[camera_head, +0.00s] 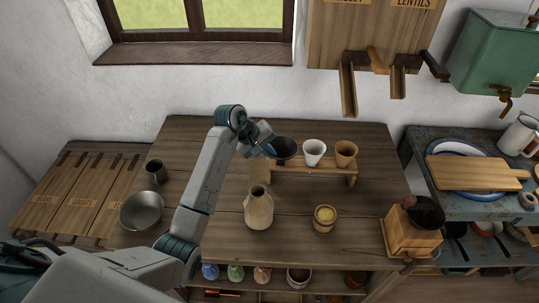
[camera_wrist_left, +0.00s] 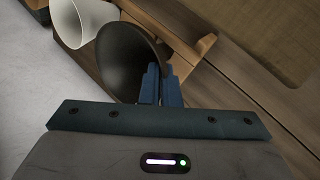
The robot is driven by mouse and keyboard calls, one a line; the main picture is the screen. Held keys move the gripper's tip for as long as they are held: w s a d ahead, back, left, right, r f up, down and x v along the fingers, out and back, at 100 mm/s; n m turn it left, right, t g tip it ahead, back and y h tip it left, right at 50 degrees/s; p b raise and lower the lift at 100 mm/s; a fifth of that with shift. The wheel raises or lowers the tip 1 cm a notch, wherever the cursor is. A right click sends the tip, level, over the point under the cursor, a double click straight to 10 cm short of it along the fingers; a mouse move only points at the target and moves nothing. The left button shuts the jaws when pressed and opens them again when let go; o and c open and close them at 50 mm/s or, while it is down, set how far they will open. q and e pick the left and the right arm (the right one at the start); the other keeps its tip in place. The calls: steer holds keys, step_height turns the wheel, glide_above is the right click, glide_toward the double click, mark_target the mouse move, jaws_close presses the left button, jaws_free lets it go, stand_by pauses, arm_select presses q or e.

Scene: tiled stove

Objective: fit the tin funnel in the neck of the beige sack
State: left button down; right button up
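A dark grey funnel (camera_head: 284,147), which looks like the tin one, sits at the left end of a low wooden rack (camera_head: 310,172). The contact is partly hidden. The beige sack (camera_head: 258,210) stands upright on the table in front of the rack, its narrow neck open and empty. My right gripper is not in view.
A white funnel (camera_head: 314,150) and a tan funnel (camera_head: 346,152) share the rack. A small pot with yellow contents (camera_head: 324,217) stands right of the sack. A metal bowl (camera_head: 142,210) and dark cup (camera_head: 156,171) lie left. A wooden grinder (camera_head: 411,235) stands right.

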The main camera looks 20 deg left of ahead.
arm_select(q)
step_height(320, 180, down, 2)
steer(key=shift+f+p, duration=0.15)
steer(key=shift+p, duration=0.25)
steer(key=shift+s+f, duration=0.2)
steer(key=shift+f, duration=0.1)
steer(key=c, duration=1.7)
jaws_free()
steer(key=shift+a+r+b, duration=0.25)
steer(key=shift+r+b, duration=0.05)
steer(key=b+v, duration=0.3)
steer(key=v, duration=0.8)
steer(key=shift+r, duration=0.25)
